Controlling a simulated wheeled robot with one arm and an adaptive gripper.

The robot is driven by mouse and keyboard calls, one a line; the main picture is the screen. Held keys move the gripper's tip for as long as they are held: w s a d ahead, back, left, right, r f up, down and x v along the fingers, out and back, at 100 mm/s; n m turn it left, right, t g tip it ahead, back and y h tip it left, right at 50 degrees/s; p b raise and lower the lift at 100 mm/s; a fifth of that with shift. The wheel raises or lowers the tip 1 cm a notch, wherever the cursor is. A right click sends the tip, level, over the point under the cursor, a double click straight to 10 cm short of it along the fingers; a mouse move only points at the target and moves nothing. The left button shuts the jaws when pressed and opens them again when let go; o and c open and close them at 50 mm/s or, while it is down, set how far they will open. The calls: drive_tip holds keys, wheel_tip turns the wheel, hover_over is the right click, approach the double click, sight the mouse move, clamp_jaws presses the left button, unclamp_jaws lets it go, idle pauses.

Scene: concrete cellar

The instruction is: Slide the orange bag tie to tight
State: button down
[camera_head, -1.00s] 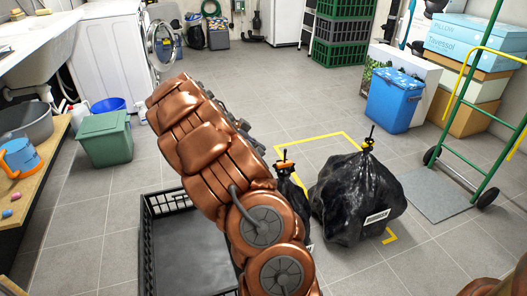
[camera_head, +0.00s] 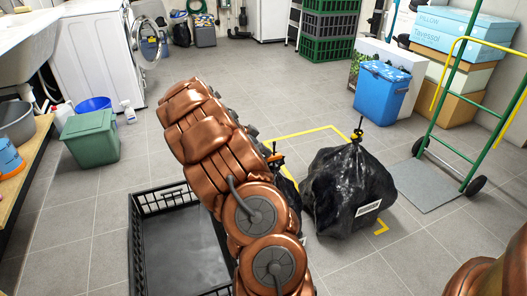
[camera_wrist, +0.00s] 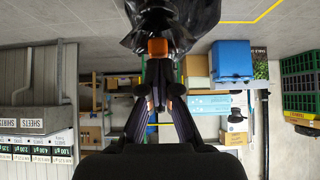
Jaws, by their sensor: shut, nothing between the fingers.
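The orange bag tie (camera_wrist: 157,47) shows in the wrist view on the neck of a black bag (camera_wrist: 170,20), just beyond my fingertips. My gripper (camera_wrist: 158,62) is shut and empty, its fingertips pointing at the tie; I cannot tell whether they touch it. In the head view the orange tie (camera_head: 275,158) shows small beside my arm. Its bag (camera_head: 286,186) is mostly hidden behind my arm, as is my gripper there.
A larger black bag (camera_head: 348,190) with a yellow tie (camera_head: 357,134) and a white label stands to the right. A black crate (camera_head: 140,240) lies left of my arm. A blue cooler (camera_head: 382,92) and a hand truck (camera_head: 425,184) stand further right. Floor behind the bags is clear.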

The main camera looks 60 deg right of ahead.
drive_tip(key=shift+f, duration=0.1)
wheel_tip(320, 180, down, 4)
drive_tip(key=b, duration=0.3)
drive_tip(key=shift+a, duration=0.1)
drive_tip(key=shift+a+b, duration=0.1)
drive_tip(key=shift+b, duration=0.2)
drive_tip(key=b+v, duration=0.1)
drive_tip(key=v, duration=0.9)
drive_tip(key=shift+r+b, duration=0.35)
drive_tip(key=shift+r, duration=0.2)
